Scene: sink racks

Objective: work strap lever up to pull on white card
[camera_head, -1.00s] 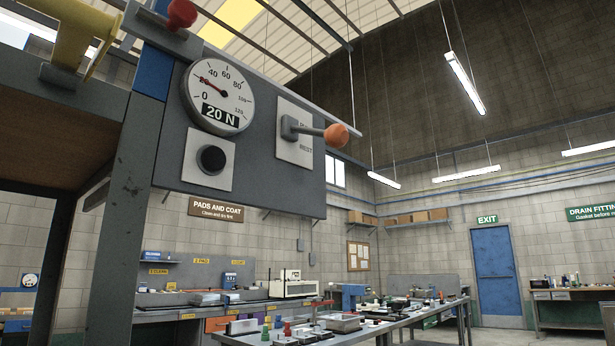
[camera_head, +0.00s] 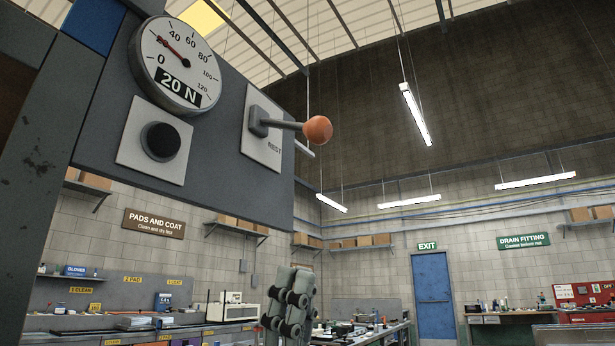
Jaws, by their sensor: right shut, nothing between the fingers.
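The strap lever (camera_head: 288,125) is a grey arm with an orange ball knob (camera_head: 317,129). It sticks out from its pivot on the white card (camera_head: 262,146), roughly level and pointing right and outward. My right gripper (camera_head: 293,270) stands at the bottom centre, fingers upward, shut and empty. It is well below the lever and apart from it. My left gripper is not in view.
The grey panel (camera_head: 225,75) also carries a round dial (camera_head: 184,88) reading 20 N and a black knob (camera_head: 160,141) on a white plate. Open air lies between my right gripper and the lever. Benches and a blue door (camera_head: 434,295) are farther back.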

